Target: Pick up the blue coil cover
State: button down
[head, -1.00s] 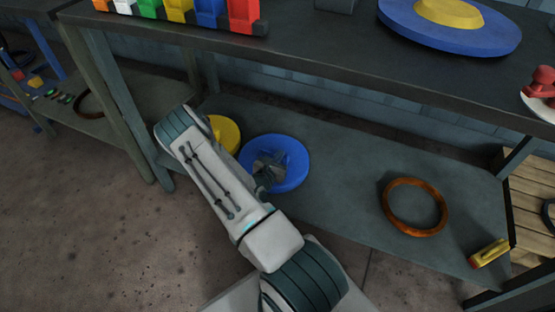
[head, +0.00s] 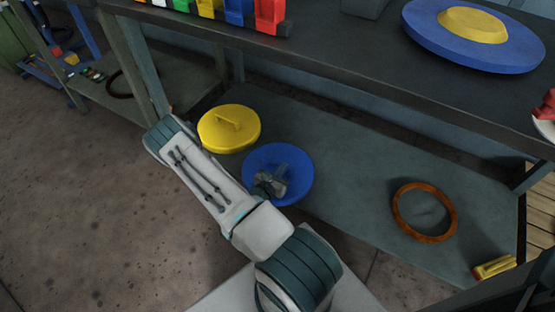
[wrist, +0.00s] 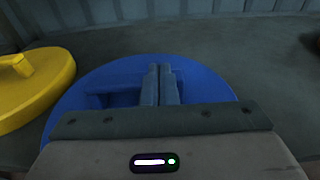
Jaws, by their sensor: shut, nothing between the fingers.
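The blue coil cover (head: 296,163) is a round disc lying on the lower shelf in the head view, beside a yellow cover. It also fills much of the wrist view (wrist: 88,88), where a raised blue bar, likely its handle, shows left of the fingers. My gripper (head: 268,186) is over the blue cover. In the wrist view my gripper (wrist: 161,70) has its two fingers together with nothing between them. Part of the cover is hidden behind my gripper. I cannot tell whether the fingertips touch it.
A yellow cover (head: 229,127) with a handle lies just left of the blue one. A brown ring (head: 424,237) and a yellow-and-red block (head: 494,267) lie farther right on the lower shelf (head: 350,180). The upper tabletop (head: 350,55) overhangs the back.

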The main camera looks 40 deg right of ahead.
jog(key=shift+s+a+f, duration=0.2)
jog(key=shift+f, duration=0.3)
jog(key=shift+r, duration=0.1)
jog(key=shift+r+p, duration=0.75)
jog(key=shift+p, duration=0.05)
